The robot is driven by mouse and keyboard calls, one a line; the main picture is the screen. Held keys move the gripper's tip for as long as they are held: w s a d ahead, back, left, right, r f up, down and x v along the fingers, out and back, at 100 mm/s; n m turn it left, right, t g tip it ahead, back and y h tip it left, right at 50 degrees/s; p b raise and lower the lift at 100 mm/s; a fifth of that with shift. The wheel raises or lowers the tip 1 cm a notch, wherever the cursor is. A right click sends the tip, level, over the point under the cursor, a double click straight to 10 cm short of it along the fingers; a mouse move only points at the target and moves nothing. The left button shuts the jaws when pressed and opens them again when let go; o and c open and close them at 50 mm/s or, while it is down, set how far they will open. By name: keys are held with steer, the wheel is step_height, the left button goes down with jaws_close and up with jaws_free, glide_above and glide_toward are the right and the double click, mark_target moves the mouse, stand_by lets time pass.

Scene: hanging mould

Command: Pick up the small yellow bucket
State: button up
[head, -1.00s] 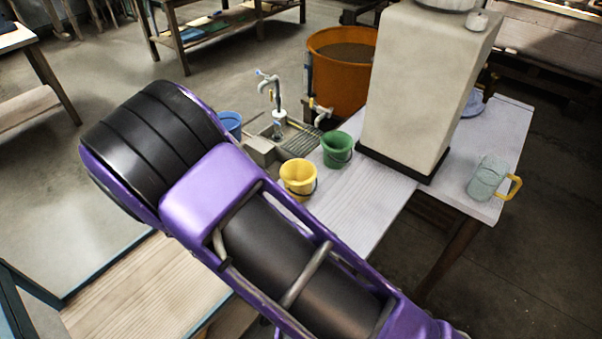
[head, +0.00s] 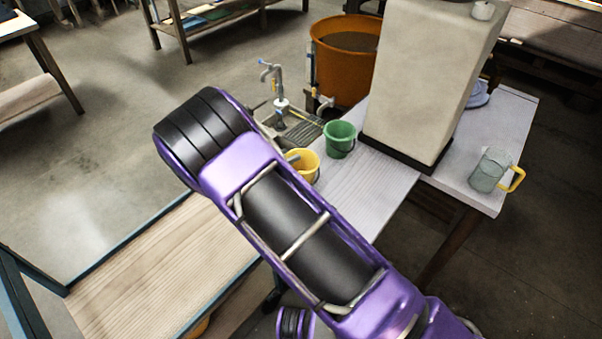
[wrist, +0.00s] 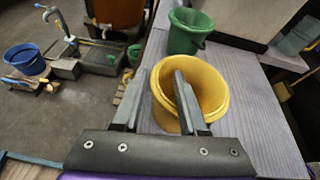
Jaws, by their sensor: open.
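The small yellow bucket (head: 311,168) stands on the pale wooden table, and my arm hides part of it in the head view. In the wrist view the yellow bucket (wrist: 213,82) is upright with its mouth open towards me. My gripper (wrist: 158,82) is open and empty. Its right finger lies over the bucket's mouth and its left finger is outside, to the left of the bucket. The bucket's left rim shows between the two fingers. I cannot tell whether either finger touches it or how deep the right one reaches.
A green bucket (head: 340,138) stands just beyond the yellow one. A tall pale block (head: 418,80) and a clear jug with a yellow handle (head: 492,170) are on the table to the right. A tap (head: 275,80), an orange tub (head: 345,62) and a blue bucket (wrist: 25,58) are beyond the table.

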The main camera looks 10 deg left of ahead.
jaws_close()
steer(key=shift+s, duration=0.1)
stand_by(1.3)
